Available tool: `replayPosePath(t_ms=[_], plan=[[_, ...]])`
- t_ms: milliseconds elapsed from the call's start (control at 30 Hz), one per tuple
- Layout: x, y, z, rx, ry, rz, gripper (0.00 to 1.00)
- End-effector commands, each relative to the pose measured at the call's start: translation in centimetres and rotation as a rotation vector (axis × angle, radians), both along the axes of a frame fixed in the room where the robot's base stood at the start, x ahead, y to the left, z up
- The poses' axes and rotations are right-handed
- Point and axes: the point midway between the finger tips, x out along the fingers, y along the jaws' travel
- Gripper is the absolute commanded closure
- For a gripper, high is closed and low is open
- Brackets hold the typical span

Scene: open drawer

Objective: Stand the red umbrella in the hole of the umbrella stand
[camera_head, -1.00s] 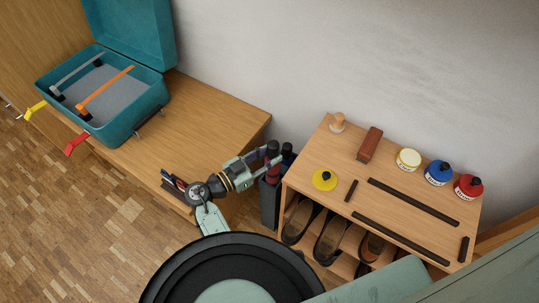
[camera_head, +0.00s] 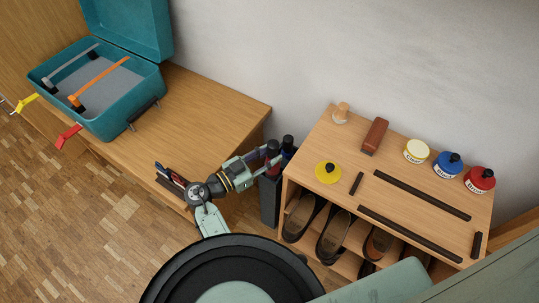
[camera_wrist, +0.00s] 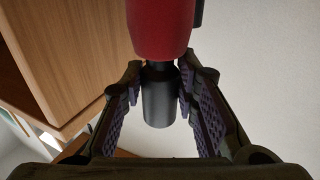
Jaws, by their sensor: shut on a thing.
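The red umbrella (camera_wrist: 160,28) has a red body and a black handle, which lies between my fingers in the wrist view. My gripper (camera_wrist: 162,72) is shut on it near where red meets black. In the head view my gripper (camera_head: 270,160) is at the dark grey umbrella stand (camera_head: 269,203), and the umbrella's black top (camera_head: 272,146) sticks up there, roughly upright. The stand is a tall narrow box beside the shoe shelf. The umbrella's lower end is hidden, so I cannot tell how far it is inside the hole.
Another dark umbrella (camera_head: 287,146) stands just right of mine. The shoe shelf (camera_head: 345,150) is close on the right, with tins, a brush and shoes. A wooden bench (camera_head: 215,115) with an open teal suitcase (camera_head: 120,118) is at left. The wall is behind.

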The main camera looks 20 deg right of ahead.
Motion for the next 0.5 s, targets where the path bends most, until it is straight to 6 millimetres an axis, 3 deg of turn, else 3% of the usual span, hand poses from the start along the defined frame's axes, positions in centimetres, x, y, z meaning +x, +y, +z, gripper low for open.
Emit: replayPosePath(t_ms=[167,200,500], plan=[[0.01,0.00,0.10,-0.001,-0.001,0.000,1.00],[0.01,0.00,0.10,-0.001,-0.001,0.000,0.71],[0.00,0.00,0.05,0.000,-0.001,0.000,0.51]])
